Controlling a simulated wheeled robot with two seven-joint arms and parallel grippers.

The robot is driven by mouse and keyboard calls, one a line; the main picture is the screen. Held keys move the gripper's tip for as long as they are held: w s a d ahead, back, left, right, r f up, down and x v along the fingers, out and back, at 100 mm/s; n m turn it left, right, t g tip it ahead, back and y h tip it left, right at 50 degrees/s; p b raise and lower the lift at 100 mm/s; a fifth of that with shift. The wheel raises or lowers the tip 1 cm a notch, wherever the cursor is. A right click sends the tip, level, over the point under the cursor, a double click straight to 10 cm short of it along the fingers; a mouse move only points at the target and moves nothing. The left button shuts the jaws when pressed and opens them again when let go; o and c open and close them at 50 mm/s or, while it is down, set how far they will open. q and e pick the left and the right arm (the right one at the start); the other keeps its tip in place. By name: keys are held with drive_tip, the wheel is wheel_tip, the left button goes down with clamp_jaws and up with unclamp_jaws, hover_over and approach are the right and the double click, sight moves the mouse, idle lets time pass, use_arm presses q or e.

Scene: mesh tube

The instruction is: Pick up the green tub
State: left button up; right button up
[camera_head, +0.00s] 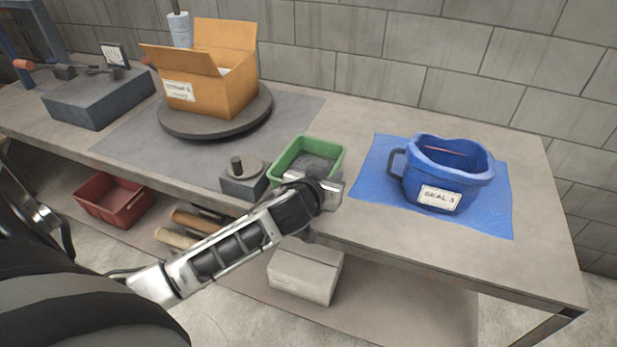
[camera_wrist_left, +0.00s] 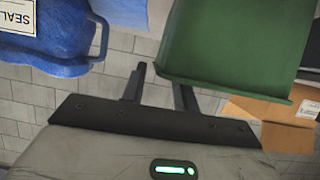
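The green tub (camera_head: 333,158) stands on the workbench near its front edge, with dark grey contents inside. In the left wrist view the tub (camera_wrist_left: 228,45) appears upside down, large and close at the upper right. My left gripper (camera_head: 312,184) is at the tub's front right corner and covers part of its front wall. In the wrist view the left gripper's two fingers (camera_wrist_left: 160,77) are apart with a gap between them. One finger meets the tub's rim and its tip is hidden there; the other is left of the tub. Contact is unclear. My right gripper is not in view.
A blue bucket (camera_head: 454,172) stands on a blue mat (camera_head: 497,215) to the right. A grey block with a knob (camera_head: 243,184) sits just left of the tub. A cardboard box (camera_head: 218,88) rests on a round turntable (camera_head: 175,127) behind.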

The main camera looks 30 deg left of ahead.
use_arm(q)
drive_tip(key=shift+x, duration=1.3)
clamp_jaws()
drive_tip(key=shift+d, duration=0.1)
drive_tip(key=shift+r, duration=0.1)
idle(0.3)
